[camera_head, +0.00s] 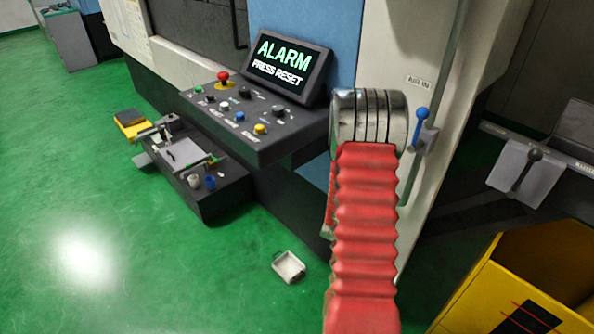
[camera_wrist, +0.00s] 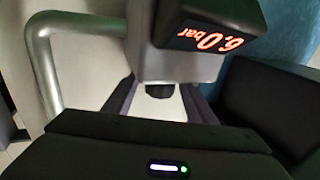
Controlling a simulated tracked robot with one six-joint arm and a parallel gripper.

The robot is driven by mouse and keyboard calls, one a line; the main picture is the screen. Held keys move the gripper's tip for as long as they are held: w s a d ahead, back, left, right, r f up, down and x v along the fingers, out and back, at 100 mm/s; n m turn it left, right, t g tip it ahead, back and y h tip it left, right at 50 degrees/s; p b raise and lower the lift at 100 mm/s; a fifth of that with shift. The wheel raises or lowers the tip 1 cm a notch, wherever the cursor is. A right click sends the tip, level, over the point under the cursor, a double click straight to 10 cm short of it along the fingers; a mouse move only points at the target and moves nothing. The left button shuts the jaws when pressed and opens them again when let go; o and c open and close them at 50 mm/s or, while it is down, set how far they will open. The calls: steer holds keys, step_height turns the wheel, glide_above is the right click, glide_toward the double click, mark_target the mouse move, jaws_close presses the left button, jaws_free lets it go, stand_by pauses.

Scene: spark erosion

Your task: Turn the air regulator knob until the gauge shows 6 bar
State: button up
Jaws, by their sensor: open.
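The gauge (camera_wrist: 212,32) is a black display box at the top of the wrist view. It reads 6.0 bar in red characters, turned nearly upside down in the picture. Below it is the pale grey regulator body (camera_wrist: 180,68), with a small dark knob (camera_wrist: 159,90) under it. My gripper (camera_wrist: 160,98) is open, with one dark finger on each side of the knob and visible gaps between. In the head view my red-sleeved arm stands before the machine; the gauge, the knob and my gripper cannot be made out there.
A blue-handled valve (camera_head: 421,121) sits under the AIR IN label, right beside my arm. A control panel (camera_head: 262,152) and a screen (camera_head: 288,66) reading ALARM PRESS RESET are to the left. A bent metal pipe (camera_wrist: 48,85) runs at left in the wrist view.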

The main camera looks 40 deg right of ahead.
steer(key=shift+n+t+y, duration=2)
steer(key=shift+n+t, duration=0.1)
steer(key=shift+t, duration=0.6)
steer(key=shift+n+t+y, duration=1.7)
steer(key=shift+n+y, duration=0.4)
steer(key=shift+y, duration=0.6)
steer(key=v, duration=1.4)
steer(key=shift+w+a+r+n+g+y, duration=0.5)
steer(key=shift+w+a+r+n+g, duration=1.3)
steer(key=shift+w, duration=4.05)
steer(key=a+r+g, duration=0.2)
steer(key=a+r, duration=0.3)
steer(key=a, duration=0.4)
steer(key=w+a+r+m+g, duration=0.1)
steer(key=a+r+g, duration=0.1)
steer(key=a+r, duration=0.4)
steer(key=a, duration=0.3)
steer(key=shift+w+a+y, duration=0.25)
steer(key=shift+w+y, duration=0.05)
steer(key=shift+y, duration=0.1)
steer(key=shift+f, duration=0.1)
